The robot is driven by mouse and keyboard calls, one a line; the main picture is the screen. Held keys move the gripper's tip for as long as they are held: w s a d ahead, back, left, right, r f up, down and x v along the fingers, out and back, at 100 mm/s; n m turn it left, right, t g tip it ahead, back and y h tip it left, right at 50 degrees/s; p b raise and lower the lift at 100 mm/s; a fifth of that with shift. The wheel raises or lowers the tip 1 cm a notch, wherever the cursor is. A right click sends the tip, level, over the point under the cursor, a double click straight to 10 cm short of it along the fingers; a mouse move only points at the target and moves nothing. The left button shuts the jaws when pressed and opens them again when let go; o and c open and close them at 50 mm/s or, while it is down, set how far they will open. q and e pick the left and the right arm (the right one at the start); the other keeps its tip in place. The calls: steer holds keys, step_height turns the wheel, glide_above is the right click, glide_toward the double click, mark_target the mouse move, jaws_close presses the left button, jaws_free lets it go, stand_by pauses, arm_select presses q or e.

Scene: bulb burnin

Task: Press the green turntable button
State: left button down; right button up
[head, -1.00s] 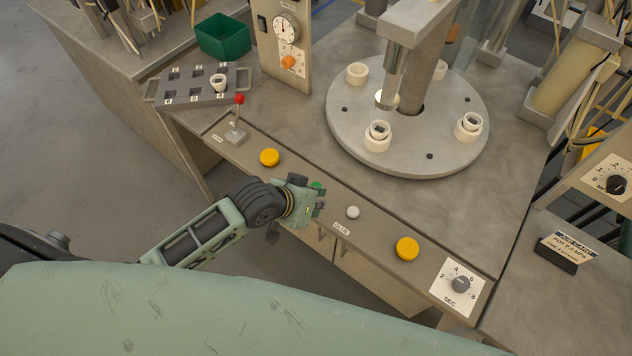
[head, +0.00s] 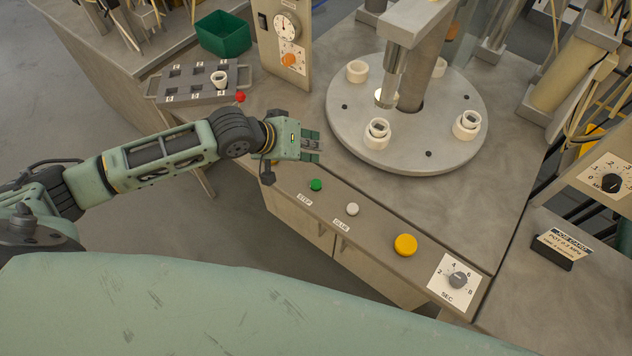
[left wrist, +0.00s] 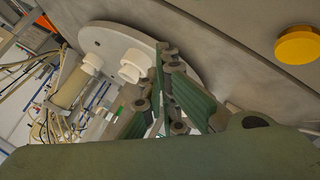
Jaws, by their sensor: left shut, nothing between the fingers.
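The green button (head: 316,185), labelled STEP, is in plain sight on the front strip of the bench in the head view. My left gripper (head: 318,147) is above and behind it, apart from it, near the turntable's front edge. The gripper is shut and empty; it also shows in the left wrist view (left wrist: 165,95). The turntable (head: 350,140) is a grey disc with several white sockets. It also shows in the left wrist view (left wrist: 97,36). My right gripper is not in view.
A white button (head: 352,209) labelled GLUE, a yellow button (head: 405,245) and a SEC dial (head: 458,280) lie to the right along the strip. A column stands over the turntable.

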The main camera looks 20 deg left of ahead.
arm_select(q)
steer(key=b, duration=0.8)
glide_above(316, 184)
steer(key=w+a, duration=0.1)
steer(key=w, duration=0.1)
step_height(316, 184, down, 6)
steer(key=shift+a+f, duration=0.15)
steer(key=shift+f, duration=1.2)
steer(key=shift+s+f, duration=0.1)
steer(key=shift+f, duration=0.25)
steer(key=shift+f, duration=0.15)
